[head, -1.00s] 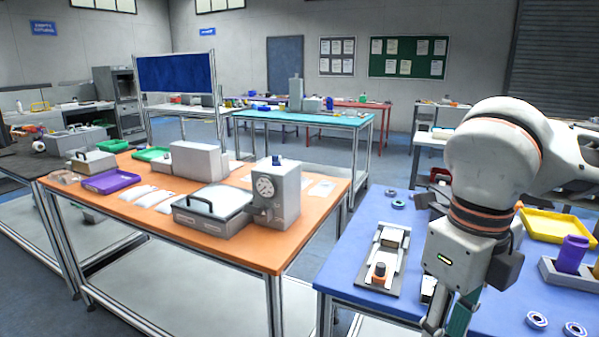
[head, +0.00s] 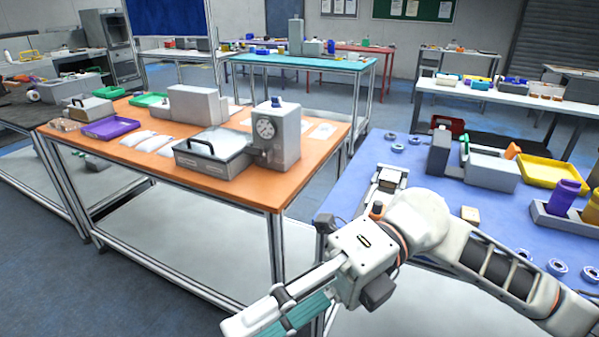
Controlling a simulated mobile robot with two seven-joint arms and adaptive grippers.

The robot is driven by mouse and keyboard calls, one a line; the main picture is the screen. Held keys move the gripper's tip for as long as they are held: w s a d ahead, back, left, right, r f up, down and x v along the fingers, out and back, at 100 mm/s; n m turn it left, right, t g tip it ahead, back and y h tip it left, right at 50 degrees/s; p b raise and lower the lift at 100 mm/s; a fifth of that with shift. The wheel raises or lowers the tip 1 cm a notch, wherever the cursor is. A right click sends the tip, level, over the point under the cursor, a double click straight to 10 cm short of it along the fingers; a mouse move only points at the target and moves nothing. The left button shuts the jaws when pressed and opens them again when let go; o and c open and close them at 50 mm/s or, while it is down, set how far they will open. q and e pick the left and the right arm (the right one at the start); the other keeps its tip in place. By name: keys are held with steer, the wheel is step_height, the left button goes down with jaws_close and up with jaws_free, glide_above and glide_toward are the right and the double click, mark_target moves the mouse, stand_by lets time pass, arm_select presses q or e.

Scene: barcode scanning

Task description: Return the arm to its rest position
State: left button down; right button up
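My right arm comes in from the right edge and reaches left across the front of the blue table (head: 370,170). My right gripper (head: 262,322) hangs low at the picture's bottom, in front of the gap between the blue and orange tables. One finger with a teal pad shows, and the other is not clear, so I cannot tell whether it is open or shut. I see nothing held in it. My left gripper is out of view.
A fixture (head: 388,180) on the blue table is partly hidden behind my arm. A small tan box (head: 470,214), a grey machine (head: 490,168), a yellow tray (head: 553,171) and a purple bottle (head: 562,197) stand nearby. The orange table (head: 255,192) is at left.

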steer(key=w+d+r+m+t+y, duration=0.1)
steer(key=w+r+m+t+y, duration=0.1)
steer(key=w+m+t+y, duration=1)
steer(key=w+d+f+m+t+h, duration=0.5)
steer(key=f+m+t+h, duration=0.15)
steer(key=f+m, duration=0.2)
steer(key=w+d+f+m+t+h, duration=0.4)
steer(key=w+f+m+t+h, duration=0.15)
steer(key=f+m+t, duration=0.35)
steer(key=s+d+f+m+g+h, duration=0.2)
steer(key=s+d+f+m+h, duration=0.15)
steer(key=f, duration=0.55)
steer(key=s+d+f+m+g+h, duration=0.15)
steer(key=d+f+m+h, duration=0.35)
steer(key=f, duration=0.5)
steer(key=s+d+f+m+g+h, duration=0.2)
steer(key=s+d+f, duration=0.4)
steer(key=s+f, duration=0.6)
steer(key=shift+f+g+h, duration=0.45)
steer(key=shift+f+g, duration=0.5)
steer(key=shift+g, duration=0.05)
